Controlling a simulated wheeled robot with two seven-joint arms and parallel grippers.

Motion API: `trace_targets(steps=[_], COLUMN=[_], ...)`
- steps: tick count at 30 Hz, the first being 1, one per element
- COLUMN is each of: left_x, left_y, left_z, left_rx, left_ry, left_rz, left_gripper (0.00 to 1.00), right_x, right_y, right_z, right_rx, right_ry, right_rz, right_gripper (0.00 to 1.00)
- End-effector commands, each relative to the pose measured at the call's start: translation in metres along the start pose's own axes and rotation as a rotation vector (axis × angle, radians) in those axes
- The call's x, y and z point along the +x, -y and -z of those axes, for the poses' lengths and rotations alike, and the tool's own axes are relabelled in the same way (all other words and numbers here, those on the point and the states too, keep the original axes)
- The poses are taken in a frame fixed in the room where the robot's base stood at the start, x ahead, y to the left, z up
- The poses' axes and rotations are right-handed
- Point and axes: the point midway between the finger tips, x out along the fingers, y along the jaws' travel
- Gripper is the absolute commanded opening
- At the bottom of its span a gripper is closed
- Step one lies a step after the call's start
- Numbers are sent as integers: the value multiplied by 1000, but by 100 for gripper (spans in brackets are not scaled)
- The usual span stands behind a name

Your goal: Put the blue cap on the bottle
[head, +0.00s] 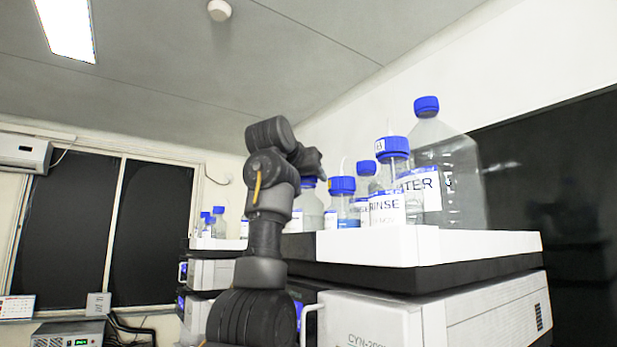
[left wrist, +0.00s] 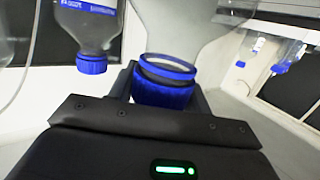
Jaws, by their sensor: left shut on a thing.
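My left gripper (head: 313,164) is raised at the top of the stack, partly hidden by my own arm. In the left wrist view, which looks upside down, it (left wrist: 163,92) is shut on a blue cap (left wrist: 162,94). A clear bottle (left wrist: 185,30) is directly at the cap's open side, in line with its rim. I cannot tell whether the cap is seated on the neck. In the head view a blue cap (head: 309,182) shows just under the gripper at the top of a clear bottle (head: 308,208). My right gripper is out of view.
Several blue-capped bottles stand close to the right, including a blue-liquid one (head: 342,202), a rinse bottle (head: 392,190) and a large water bottle (head: 455,165). They stand on a white tray (head: 425,246) atop stacked instruments (head: 440,315). Another capped bottle (left wrist: 90,30) is close beside the gripper.

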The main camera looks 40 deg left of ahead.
Motion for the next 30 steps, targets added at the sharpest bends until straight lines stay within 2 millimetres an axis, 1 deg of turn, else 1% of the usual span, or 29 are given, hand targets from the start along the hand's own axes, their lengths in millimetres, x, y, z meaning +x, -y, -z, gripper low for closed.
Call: trace_targets(steps=[8, 9, 14, 15, 22, 24, 26, 30], left_x=[0, 0, 0, 0, 0, -3, -8, -32], left_y=[0, 0, 0, 0, 0, 0, 0, 0], left_z=[0, 0, 0, 0, 0, -1, -2, -5], left_rx=[0, 0, 0, 0, 0, 0, 0, 0], left_ry=[0, 0, 0, 0, 0, -2, -3, -4], left_rz=[0, 0, 0, 0, 0, 0, 0, 0], left_gripper=[27, 51, 72, 74, 74, 74, 74, 74], right_x=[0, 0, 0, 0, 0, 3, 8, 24], right_y=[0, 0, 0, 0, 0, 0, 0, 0], right_z=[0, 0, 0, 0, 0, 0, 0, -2], right_rx=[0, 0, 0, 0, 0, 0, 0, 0], right_ry=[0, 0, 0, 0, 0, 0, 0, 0], right_rz=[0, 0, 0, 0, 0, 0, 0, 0], right_gripper=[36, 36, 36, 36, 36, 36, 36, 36])
